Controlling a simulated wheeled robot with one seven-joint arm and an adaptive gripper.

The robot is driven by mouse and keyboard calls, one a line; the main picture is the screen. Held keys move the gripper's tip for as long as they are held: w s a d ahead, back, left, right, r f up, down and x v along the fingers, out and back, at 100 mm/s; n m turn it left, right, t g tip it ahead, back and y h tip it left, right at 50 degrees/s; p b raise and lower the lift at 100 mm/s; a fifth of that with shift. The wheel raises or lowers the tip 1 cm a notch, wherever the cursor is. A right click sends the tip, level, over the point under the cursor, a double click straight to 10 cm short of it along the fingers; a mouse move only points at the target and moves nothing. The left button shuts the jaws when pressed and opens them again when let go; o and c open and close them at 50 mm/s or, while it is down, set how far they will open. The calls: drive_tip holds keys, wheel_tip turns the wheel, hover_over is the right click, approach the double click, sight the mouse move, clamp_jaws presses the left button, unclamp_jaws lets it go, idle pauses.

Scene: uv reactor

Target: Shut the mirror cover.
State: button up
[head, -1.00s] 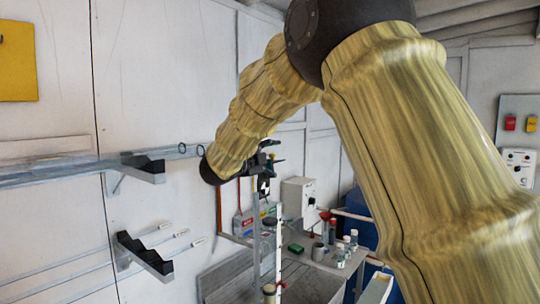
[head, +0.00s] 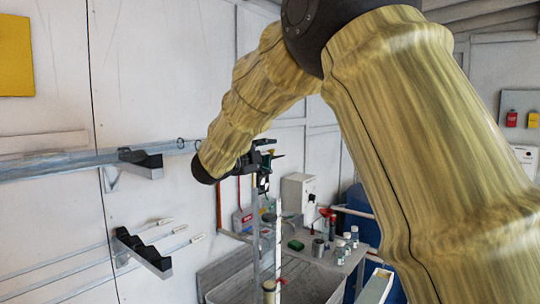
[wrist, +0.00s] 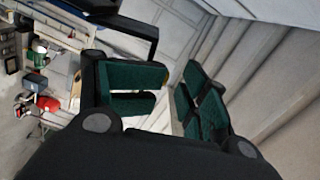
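I cannot pick out the mirror cover for certain in either view. My gripper (head: 262,160) is at the end of the bent, yellowish sleeved arm, in front of the wall and above the sink bench. In the wrist view, my gripper (wrist: 168,95) shows two dark fingers with green pads, set apart with a clear gap. Nothing is seen between them. The arm hides much of the middle and right of the head view.
A long grey rail (head: 62,168) with a black notched bracket (head: 142,163) runs along the left wall. A lower notched bracket (head: 143,250) holds thin rods. A bench with a sink (head: 225,278), bottles (head: 340,251) and a white control box (head: 298,192) stands beyond.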

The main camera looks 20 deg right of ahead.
drive_tip(key=b+v, duration=0.1)
drive_tip(key=v, duration=0.5)
idle(0.7)
drive_tip(key=shift+b, duration=0.4)
idle(0.3)
drive_tip(key=v, duration=0.7)
drive_tip(key=shift+s+a, duration=0.15)
drive_tip(key=shift+a, duration=0.05)
